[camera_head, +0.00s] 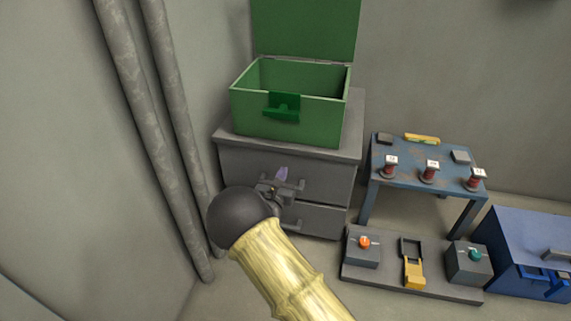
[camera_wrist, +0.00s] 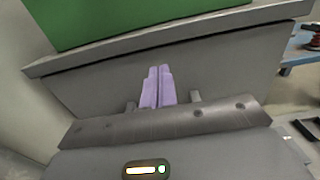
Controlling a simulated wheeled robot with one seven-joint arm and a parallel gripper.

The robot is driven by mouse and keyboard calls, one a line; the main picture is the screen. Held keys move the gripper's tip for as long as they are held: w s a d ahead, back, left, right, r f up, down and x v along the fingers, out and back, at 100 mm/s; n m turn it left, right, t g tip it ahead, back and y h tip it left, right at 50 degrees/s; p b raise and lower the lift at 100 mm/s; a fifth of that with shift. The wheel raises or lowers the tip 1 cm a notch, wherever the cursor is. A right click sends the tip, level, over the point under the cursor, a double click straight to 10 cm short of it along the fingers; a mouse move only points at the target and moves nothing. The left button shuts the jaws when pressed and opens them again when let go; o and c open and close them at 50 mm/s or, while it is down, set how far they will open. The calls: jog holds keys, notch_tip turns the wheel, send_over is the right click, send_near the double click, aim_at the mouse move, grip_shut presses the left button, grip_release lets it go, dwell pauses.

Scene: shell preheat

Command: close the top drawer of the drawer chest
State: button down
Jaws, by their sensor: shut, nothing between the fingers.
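The grey drawer chest (camera_head: 355,150) stands against the back wall, with two drawers. Its top drawer (camera_head: 325,180) looks about flush under the chest's top, and I cannot tell whether a small gap is left. My gripper (camera_head: 282,173) is at the drawer's handle (camera_head: 299,185), its purple fingers together and empty. In the wrist view, my gripper (camera_wrist: 157,87) points at the grey front of the top drawer (camera_wrist: 220,75), between the handle's ends; contact is unclear. My arm hides the left part of the bottom drawer (camera_head: 325,220).
An open green box (camera_head: 325,122) stands on the chest, its lid raised. Pipes (camera_head: 150,120) run along the left wall. To the right are a blue table (camera_head: 400,172) with several small items, a low grey base (camera_head: 385,281) with switches, and a blue box (camera_head: 520,235).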

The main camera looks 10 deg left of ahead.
jog(key=s+p, duration=0.2)
jog(key=s, duration=0.5)
jog(key=shift+s+p, duration=0.3)
jog(key=shift+s, duration=0.05)
jog(key=shift+w, duration=0.1)
